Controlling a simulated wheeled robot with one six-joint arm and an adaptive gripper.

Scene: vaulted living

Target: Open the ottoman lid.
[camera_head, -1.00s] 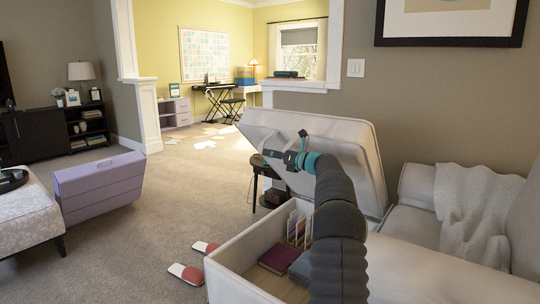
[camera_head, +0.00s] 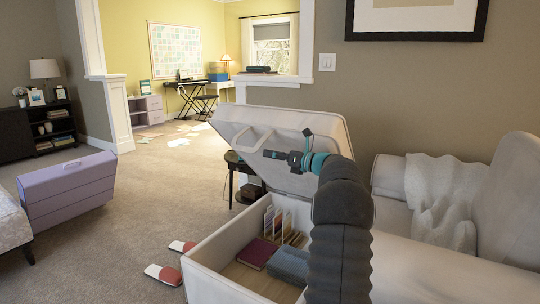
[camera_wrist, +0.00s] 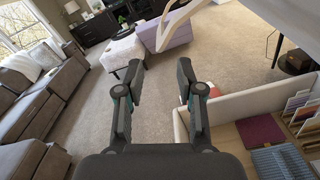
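The ottoman (camera_head: 215,275) is a pale upholstered box at the lower middle of the head view. Its lid (camera_head: 305,124) stands raised and tilted over the back of the box, with its underside and a pale loop handle (camera_head: 250,139) facing me. The handle also shows at the top of the wrist view (camera_wrist: 172,22). My gripper (camera_head: 267,154) is in front of the raised lid, just below and right of the handle in the head view. In the wrist view its two fingers (camera_wrist: 160,75) are spread with nothing between them.
Inside the box are a dark red book (camera_head: 257,254), a blue-grey folded item (camera_head: 289,265) and a file rack (camera_head: 279,225). Red-and-white slippers (camera_head: 164,274) lie on the carpet beside it. A sofa (camera_head: 400,265) is at right, a purple chest (camera_head: 68,188) at left.

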